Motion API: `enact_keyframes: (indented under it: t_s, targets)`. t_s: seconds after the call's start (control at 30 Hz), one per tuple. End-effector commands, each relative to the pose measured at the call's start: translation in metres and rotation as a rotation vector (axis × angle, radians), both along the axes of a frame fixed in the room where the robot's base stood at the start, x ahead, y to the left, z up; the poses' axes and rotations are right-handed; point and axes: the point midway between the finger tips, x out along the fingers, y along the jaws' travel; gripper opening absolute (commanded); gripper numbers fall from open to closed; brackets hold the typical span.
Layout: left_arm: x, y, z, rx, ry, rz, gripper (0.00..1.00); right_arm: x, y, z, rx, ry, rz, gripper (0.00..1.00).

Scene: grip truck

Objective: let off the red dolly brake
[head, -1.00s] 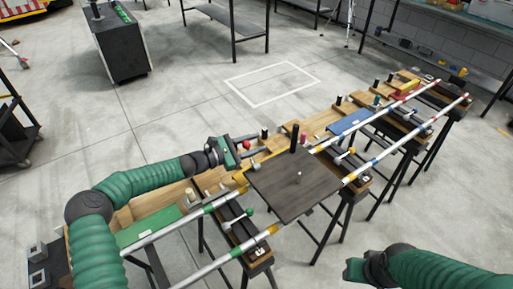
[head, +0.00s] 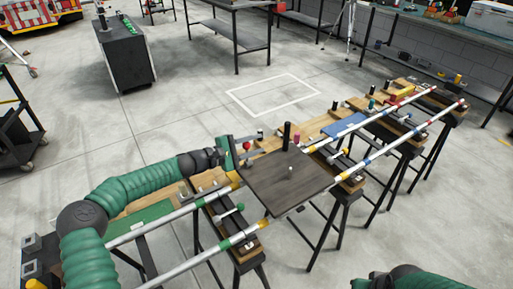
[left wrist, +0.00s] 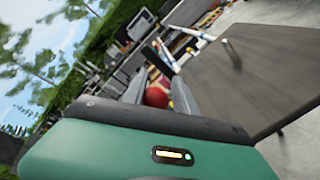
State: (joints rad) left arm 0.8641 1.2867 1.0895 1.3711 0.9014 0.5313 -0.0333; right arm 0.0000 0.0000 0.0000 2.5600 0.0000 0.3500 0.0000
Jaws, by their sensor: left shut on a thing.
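The dolly is a dark flat board (head: 275,190) lying across two striped rails, with a black post (head: 286,136) at its far edge. A red ball knob (head: 247,146) sits just left of the board's far left corner. My left gripper (head: 243,149) is at this knob. In the left wrist view the red knob (left wrist: 155,97) lies between the two grey fingers, which are shut on it. The lever below the knob is hidden. My right gripper (head: 362,284) only just shows at the bottom edge, apart from the dolly; its fingers cannot be made out.
The rails (head: 375,148) run over wooden blocks on black trestles, from lower left to upper right. A green-knobbed lever (head: 239,208) stands left of the board, and a yellow-knobbed one (head: 345,152) right of it. A blue plate (head: 343,125) lies further along.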

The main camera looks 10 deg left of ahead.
Motion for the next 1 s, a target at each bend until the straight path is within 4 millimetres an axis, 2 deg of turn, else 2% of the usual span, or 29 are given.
enact_keyframes:
  t_s: [0.03, 0.4, 0.43, 0.6, 0.87, 1.0]
  targets:
    - [0.000, 0.004, -0.008, 0.016, 0.003, 0.007, 0.00, 0.000, 0.000, -0.002, 0.000, 0.000, 0.000, 0.42]
    - [0.000, 0.003, -0.007, 0.019, 0.000, 0.007, 0.00, 0.000, 0.000, -0.001, 0.000, 0.000, 0.000, 0.42]
    - [0.000, 0.003, -0.007, 0.019, 0.000, 0.007, 0.35, 0.000, 0.000, -0.001, 0.000, 0.000, 0.000, 0.42]
    - [0.000, 0.002, -0.006, 0.015, 0.000, 0.004, 0.57, 0.000, 0.000, -0.001, 0.000, 0.000, 0.000, 0.42]
    - [-0.001, 0.002, -0.001, 0.010, -0.004, 0.002, 0.57, 0.000, 0.000, -0.001, 0.000, 0.000, 0.000, 0.42]
    - [-0.011, 0.014, 0.001, 0.010, -0.004, 0.004, 0.57, 0.000, 0.000, 0.001, 0.000, 0.000, 0.000, 0.42]
